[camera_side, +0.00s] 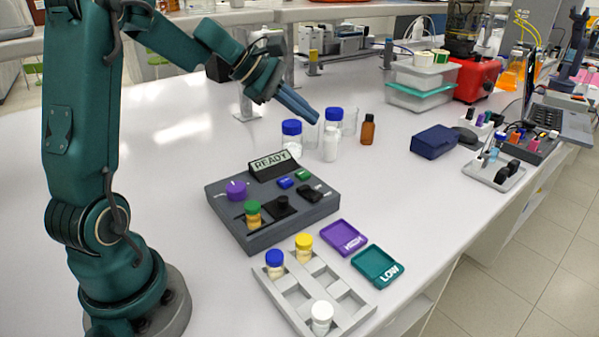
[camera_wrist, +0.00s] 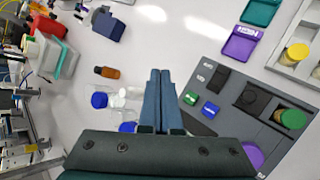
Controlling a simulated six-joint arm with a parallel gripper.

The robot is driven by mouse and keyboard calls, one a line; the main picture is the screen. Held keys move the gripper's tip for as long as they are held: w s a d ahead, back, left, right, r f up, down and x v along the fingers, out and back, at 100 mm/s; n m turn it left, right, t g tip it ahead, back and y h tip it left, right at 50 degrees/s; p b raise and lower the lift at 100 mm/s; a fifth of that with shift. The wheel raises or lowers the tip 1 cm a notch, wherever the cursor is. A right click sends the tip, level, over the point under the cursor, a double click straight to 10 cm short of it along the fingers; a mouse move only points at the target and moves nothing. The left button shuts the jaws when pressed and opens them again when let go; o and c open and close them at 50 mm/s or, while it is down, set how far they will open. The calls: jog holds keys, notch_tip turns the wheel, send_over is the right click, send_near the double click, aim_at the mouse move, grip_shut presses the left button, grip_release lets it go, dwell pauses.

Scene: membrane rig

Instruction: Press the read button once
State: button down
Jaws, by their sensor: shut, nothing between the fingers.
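The grey rig (camera_side: 265,232) stands on the white bench, and its raised display (camera_side: 273,163) reads READY. It has a small blue button (camera_side: 285,183) and a small green button (camera_side: 303,175); I cannot read which is the read button. In the wrist view the blue button (camera_wrist: 210,109) and green button (camera_wrist: 190,98) lie just right of my fingers. My gripper (camera_side: 316,119) is shut and empty, raised above the bench behind the rig; its closed fingers (camera_wrist: 160,72) point away from the wrist camera. Nothing touches the buttons.
The rig also carries a purple knob (camera_side: 236,189), a green-capped vial (camera_side: 253,212) and a dark round part (camera_side: 282,203). Blue-capped bottles (camera_side: 291,134) and a brown bottle (camera_side: 367,130) stand behind it. A grey vial rack (camera_side: 322,281), purple tray (camera_side: 344,236) and teal tray (camera_side: 378,266) are in front.

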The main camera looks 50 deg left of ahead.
aim_at(297, 173)
jog(key=shift+s+a+f+n, duration=0.15)
jog(key=shift+a+f+n, duration=0.05)
jog(key=shift+a+f, duration=0.35)
jog(key=shift+s+a+f+n, duration=0.2)
jog(key=shift+a+f, duration=0.2)
jog(key=shift+a, duration=0.15)
jog(key=shift+f, duration=4.4)
jog(key=shift+f, duration=0.1)
jog(key=shift+f, duration=0.3)
jog(key=shift+f, duration=0.5)
jog(key=shift+r, duration=0.95)
